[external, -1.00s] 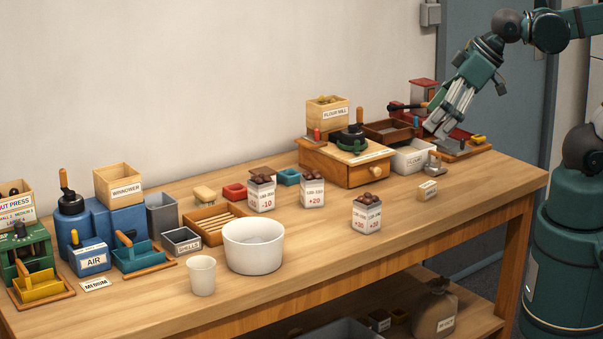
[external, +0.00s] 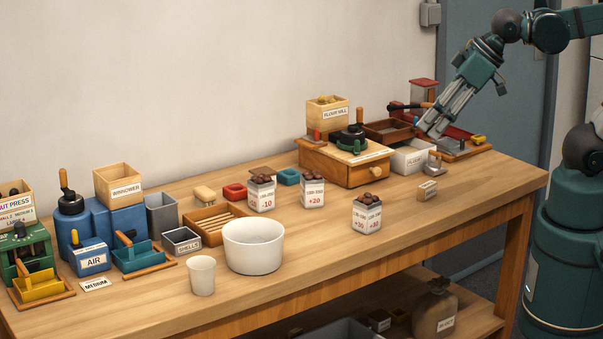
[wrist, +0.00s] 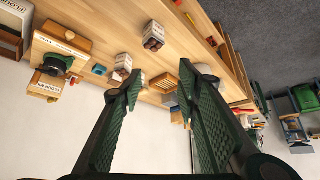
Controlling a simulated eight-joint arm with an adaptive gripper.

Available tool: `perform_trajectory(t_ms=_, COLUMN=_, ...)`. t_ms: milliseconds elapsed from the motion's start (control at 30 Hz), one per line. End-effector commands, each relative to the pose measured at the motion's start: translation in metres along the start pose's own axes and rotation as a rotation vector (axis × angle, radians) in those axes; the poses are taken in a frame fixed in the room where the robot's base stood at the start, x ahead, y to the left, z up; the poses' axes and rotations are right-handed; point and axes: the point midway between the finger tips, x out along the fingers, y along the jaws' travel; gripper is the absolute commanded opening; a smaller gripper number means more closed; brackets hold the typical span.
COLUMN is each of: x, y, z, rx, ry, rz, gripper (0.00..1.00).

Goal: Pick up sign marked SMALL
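I cannot make out a sign that reads SMALL in either view. A flat white sign on the table at the left reads MEDIUM (external: 95,285). My gripper (external: 432,128) is above the right back of the table, near the flour bin (external: 409,158). In the wrist view my gripper (wrist: 162,85) has its two fingers wide apart, with nothing held between them.
Several chestnut bags stand mid-table, one at the front (external: 367,215). A white bowl (external: 253,247) and a white cup (external: 202,276) stand left of them. The flour mill (external: 340,165) stands behind. The front right of the tabletop (external: 450,215) is mostly clear.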

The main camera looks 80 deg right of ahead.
Motion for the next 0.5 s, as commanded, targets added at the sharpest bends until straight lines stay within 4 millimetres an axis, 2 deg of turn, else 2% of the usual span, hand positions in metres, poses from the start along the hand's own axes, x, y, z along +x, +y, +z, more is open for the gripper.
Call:
perform_trajectory(t_ms=267, x=0.007, y=0.009, z=-0.001, rx=0.083, ry=-0.024, rz=0.014, gripper=0.33)
perform_trajectory(t_ms=500, x=0.024, y=0.033, z=0.000, rx=0.298, ry=-0.082, rz=0.053, gripper=0.33)
